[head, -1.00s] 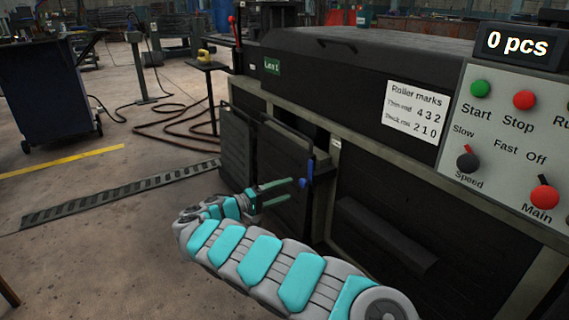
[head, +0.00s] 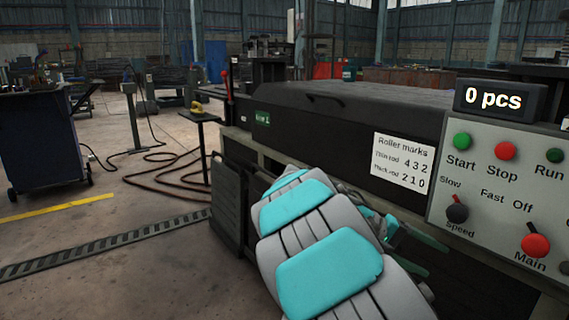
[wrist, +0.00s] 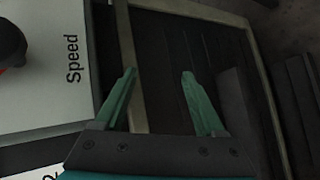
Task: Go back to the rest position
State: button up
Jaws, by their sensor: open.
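My gripper (head: 437,263) is open and empty in front of the dark machine body, below the control panel (head: 497,190). Its two green fingers stand apart in the wrist view (wrist: 158,75), with nothing between them. My grey and teal arm fills the lower middle of the head view and hides part of the machine front. The blue-tipped lever on the front does not show now.
The black machine (head: 350,108) with its Roller marks card (head: 404,163) runs along the right. The counter (head: 500,99) reads 0 pcs. A dark cart (head: 42,140) stands at the left, and a small stand (head: 200,117) behind.

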jog(key=s+a+f+y, duration=0.1)
jog(key=s+f+y, duration=0.15)
jog(key=s, duration=0.55)
jog(key=s+f+y, duration=0.2)
jog(key=s+y, duration=0.1)
jog(key=s, duration=0.5)
jog(key=s+a+f+n+y, duration=0.1)
jog(key=s+a+f+y, duration=0.25)
jog(key=s+a, duration=0.35)
jog(key=s+a+f+y, duration=0.3)
jog(key=s+a+y, duration=0.1)
jog(key=s+a, duration=0.35)
notch_tip(320, 180, up, 14)
jog(key=p, duration=1.4)
jog(key=shift+d+f, duration=0.15)
jog(key=shift+d, duration=0.25)
jog(key=shift+c, duration=0.4)
